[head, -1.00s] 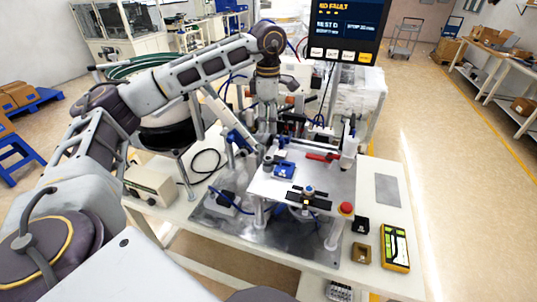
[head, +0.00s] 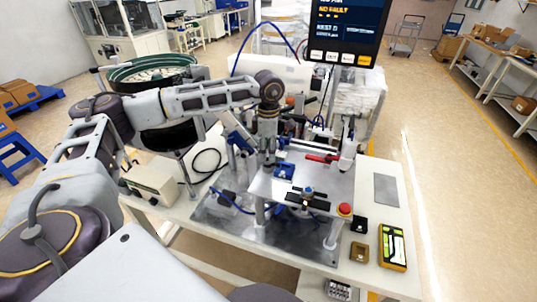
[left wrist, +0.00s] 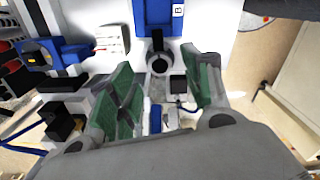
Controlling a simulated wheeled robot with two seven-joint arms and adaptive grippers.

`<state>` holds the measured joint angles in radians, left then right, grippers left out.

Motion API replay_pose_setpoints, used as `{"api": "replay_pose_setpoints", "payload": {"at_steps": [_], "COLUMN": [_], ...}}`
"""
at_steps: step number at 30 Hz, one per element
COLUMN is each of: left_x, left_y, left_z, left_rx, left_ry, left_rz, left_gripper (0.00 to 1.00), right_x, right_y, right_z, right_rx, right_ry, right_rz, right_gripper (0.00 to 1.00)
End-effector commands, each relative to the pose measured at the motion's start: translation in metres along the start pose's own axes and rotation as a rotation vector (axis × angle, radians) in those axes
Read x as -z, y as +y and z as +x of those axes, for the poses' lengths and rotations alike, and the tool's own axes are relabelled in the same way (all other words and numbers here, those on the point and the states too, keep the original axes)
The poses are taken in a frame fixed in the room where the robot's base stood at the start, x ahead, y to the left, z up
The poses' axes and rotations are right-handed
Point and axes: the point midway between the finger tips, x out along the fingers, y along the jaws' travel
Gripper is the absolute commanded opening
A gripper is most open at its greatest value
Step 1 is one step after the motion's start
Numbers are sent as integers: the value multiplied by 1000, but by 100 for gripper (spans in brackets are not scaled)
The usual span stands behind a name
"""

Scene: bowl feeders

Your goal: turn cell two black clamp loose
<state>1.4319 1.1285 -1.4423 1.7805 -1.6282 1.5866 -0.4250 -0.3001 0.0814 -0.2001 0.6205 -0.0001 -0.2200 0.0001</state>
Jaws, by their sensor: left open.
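My left gripper (head: 268,152) is open and points down over the rear left part of the grey raised plate (head: 313,184). In the left wrist view its two green-padded fingers (left wrist: 162,95) stand apart, with a round black knob (left wrist: 159,62) just beyond and between the tips, apparently not gripped. The knob adjoins a blue block (left wrist: 158,15), which also shows in the head view (head: 284,171). I cannot tell for sure that this knob is the black clamp. A black bar-shaped fixture (head: 308,201) sits at the plate's front. My right gripper is out of view.
A red handle (head: 321,158) lies at the plate's rear right and a red button (head: 344,209) at its front right. A white post (head: 348,148) stands behind. A yellow handheld device (head: 393,247) lies at the table's right. A bowl feeder (head: 150,70) stands behind my left arm.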

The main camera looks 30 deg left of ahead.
Motion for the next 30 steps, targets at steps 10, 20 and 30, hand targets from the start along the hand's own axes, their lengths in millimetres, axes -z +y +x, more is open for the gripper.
{"api": "replay_pose_setpoints", "payload": {"at_steps": [10,20,30], "left_x": [0,0,0], "left_y": [0,0,0], "left_z": [28,30,30], "left_rx": [1,0,0], "left_ry": [0,-1,-1], "left_rz": [0,0,0], "left_gripper": [49,49,7], "right_x": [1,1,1], "right_y": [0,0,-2], "right_z": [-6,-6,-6], "right_rx": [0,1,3], "right_ry": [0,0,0], "right_rz": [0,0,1], "right_gripper": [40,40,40]}}
